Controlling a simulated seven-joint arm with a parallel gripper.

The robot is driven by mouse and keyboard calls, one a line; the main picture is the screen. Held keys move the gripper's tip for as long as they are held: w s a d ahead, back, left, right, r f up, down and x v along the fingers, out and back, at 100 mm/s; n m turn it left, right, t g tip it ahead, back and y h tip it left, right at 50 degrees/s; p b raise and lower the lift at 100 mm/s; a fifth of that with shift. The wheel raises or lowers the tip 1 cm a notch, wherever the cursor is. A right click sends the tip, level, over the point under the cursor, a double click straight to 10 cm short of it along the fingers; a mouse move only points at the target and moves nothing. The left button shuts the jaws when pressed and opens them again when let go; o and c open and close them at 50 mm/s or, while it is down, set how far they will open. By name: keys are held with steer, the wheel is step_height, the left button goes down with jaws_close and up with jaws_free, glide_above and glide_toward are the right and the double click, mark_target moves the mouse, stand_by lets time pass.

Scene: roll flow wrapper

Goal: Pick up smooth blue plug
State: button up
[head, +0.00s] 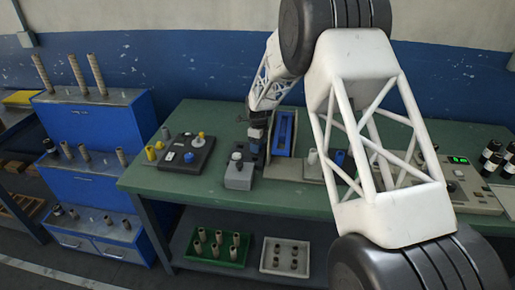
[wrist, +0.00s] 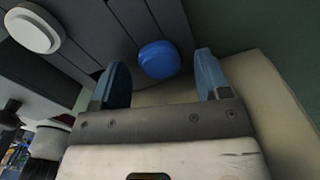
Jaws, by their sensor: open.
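In the wrist view a smooth, rounded blue plug (wrist: 158,60) sits at the edge of a dark grey grooved surface. My gripper (wrist: 161,66) is open, with one blue-tipped finger to the left of the plug and the other to its right. A gap shows between the plug and each finger, and nothing is held. The plug's depth relative to the fingertips is hard to judge. In the head view my gripper (head: 256,138) is small and dark above the green bench, beside a grey block with a white knob (head: 238,161). I cannot pick out the same plug there.
A white round knob (wrist: 33,28) is at the upper left in the wrist view. In the head view a tall blue-faced fixture (head: 283,134) stands just right of my gripper. A black board (head: 186,153) with coloured knobs lies to the left. The front bench strip (head: 200,190) is clear.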

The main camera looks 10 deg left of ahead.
steer(key=shift+f, duration=0.15)
stand_by(0.4)
steer(key=c, duration=1)
